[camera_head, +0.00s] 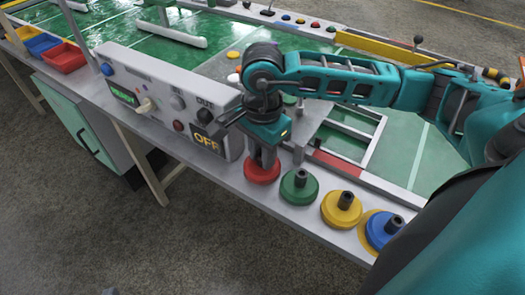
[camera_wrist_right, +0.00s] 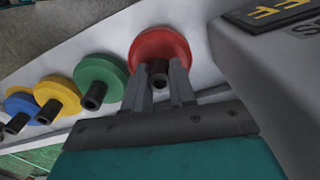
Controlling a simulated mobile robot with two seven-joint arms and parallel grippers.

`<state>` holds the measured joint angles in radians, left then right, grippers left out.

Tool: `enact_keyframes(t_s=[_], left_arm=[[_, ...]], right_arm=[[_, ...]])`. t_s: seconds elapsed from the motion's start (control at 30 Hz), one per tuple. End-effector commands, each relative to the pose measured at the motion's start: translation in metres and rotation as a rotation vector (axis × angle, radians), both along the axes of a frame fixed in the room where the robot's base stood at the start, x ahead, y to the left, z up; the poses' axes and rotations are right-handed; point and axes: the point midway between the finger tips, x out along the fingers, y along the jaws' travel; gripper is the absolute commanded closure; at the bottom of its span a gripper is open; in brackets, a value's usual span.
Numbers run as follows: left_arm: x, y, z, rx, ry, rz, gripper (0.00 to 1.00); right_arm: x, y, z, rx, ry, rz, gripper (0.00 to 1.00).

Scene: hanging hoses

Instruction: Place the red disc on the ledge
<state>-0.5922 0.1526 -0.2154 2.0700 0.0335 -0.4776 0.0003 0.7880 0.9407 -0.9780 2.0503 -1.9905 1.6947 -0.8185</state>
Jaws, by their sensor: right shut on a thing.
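The red disc (camera_head: 262,172) is at the left end of a row of discs on the pale ledge (camera_head: 228,179) along the table's front edge. It also shows in the right wrist view (camera_wrist_right: 158,42), with a dark peg in its middle. My right gripper (camera_head: 264,156) points down from above, and its fingers (camera_wrist_right: 161,88) are shut on the red disc's peg. The disc looks level and at or just above the ledge; I cannot tell whether it touches. My left gripper is not in view.
Green (camera_head: 299,187), yellow (camera_head: 341,209) and blue (camera_head: 382,230) discs with upright pegs stand to the right along the ledge. A grey control box (camera_head: 165,95) with knobs and screens stands close on the left. Red (camera_head: 64,58) and blue bins are at the far left.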

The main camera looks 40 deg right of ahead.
Motion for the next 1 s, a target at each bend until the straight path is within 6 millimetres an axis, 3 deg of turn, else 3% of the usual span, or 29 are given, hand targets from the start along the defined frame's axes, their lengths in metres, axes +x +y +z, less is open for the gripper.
enact_keyframes(t_s=[0.13, 0.17, 0.4, 0.77, 1.0], left_arm=[[-0.001, 0.000, -0.006, 0.000, 0.003, 0.000, 1.00], [-0.001, 0.000, -0.005, 0.000, 0.003, 0.000, 1.00], [-0.001, 0.000, -0.005, 0.000, 0.005, 0.000, 1.00], [-0.001, 0.000, 0.001, 0.000, 0.004, 0.000, 1.00], [-0.001, 0.000, 0.008, 0.000, 0.002, 0.001, 1.00]], right_arm=[[0.000, 0.000, -0.004, 0.000, -0.001, 0.000, 1.00], [0.000, 0.000, -0.003, 0.000, 0.000, 0.000, 0.73], [0.000, 0.000, -0.003, 0.000, 0.000, 0.000, 0.50], [0.000, 0.000, 0.004, 0.000, 0.000, 0.000, 0.50], [0.001, 0.000, 0.051, 0.000, -0.006, 0.001, 0.50]])
